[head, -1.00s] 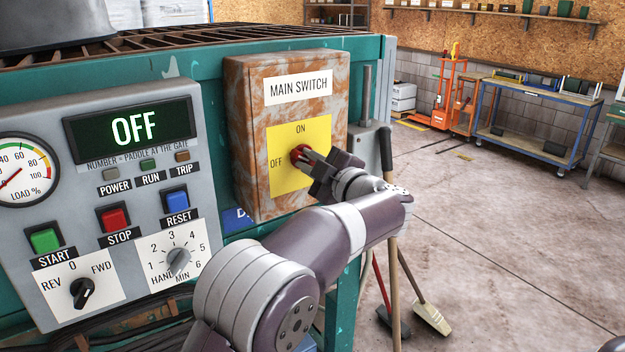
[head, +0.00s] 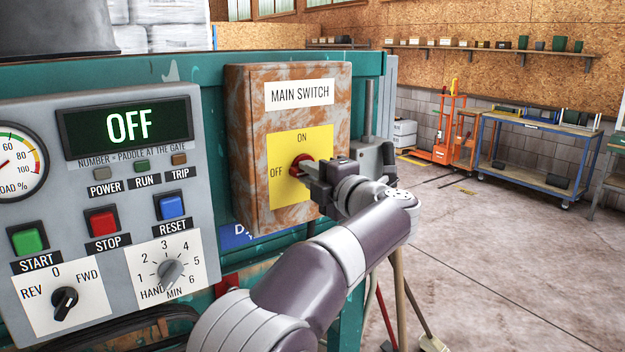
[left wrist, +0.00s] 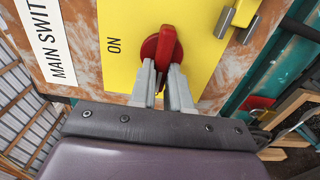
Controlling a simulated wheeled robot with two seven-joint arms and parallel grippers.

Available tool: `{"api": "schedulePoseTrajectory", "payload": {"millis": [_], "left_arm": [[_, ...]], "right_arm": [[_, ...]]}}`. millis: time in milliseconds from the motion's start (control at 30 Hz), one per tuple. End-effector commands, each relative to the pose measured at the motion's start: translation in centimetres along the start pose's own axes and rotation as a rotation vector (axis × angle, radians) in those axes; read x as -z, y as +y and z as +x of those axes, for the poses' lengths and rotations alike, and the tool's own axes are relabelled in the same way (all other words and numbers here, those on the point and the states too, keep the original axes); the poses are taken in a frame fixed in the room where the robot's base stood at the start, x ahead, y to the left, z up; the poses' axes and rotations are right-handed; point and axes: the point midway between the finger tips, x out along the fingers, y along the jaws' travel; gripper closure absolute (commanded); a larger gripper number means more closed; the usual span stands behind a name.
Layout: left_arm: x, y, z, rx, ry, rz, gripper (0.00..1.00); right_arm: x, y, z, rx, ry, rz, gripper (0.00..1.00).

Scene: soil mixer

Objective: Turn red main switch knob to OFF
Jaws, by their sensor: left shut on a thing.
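The red main switch knob (head: 301,164) is on a yellow plate (head: 285,191) on the front of the rusty MAIN SWITCH box (head: 247,150). ON is printed above the knob and OFF to its left. My left gripper (head: 308,171) is shut on the knob; its fingers partly hide it in the head view. In the left wrist view the two grey fingers (left wrist: 164,88) straddle the knob's red bar (left wrist: 165,52). The bar lies nearly across the direction toward ON, so it is close to level. OFF is hidden there. My right gripper is out of view.
A grey control panel (head: 203,200) with buttons, dials and a display reading OFF (head: 129,125) stands left of the box. Open floor (head: 500,240) lies beyond.

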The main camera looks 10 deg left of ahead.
Motion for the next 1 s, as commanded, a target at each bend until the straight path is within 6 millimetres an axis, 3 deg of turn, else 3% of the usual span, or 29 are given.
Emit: {"api": "schedulePoseTrajectory", "payload": {"millis": [467,500,533,567,867,1000], "left_arm": [[0.1,0.1,0.0,-0.001,0.001,-0.014,1.00],[0.1,0.1,0.0,-0.001,0.001,-0.014,0.70],[0.1,0.1,0.0,-0.001,0.001,-0.013,0.60],[0.1,0.1,0.0,-0.001,0.001,-0.013,0.57],[0.0,-0.1,-0.3,0.000,0.000,-0.011,0.57],[-0.1,-0.3,-2.8,0.000,-0.004,-0.012,0.57]], "right_arm": [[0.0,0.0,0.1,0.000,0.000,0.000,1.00],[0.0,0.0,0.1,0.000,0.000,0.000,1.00],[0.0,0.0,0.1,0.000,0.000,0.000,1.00],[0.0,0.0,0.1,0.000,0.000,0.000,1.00],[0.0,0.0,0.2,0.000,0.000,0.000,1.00],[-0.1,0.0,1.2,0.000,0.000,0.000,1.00]]}}
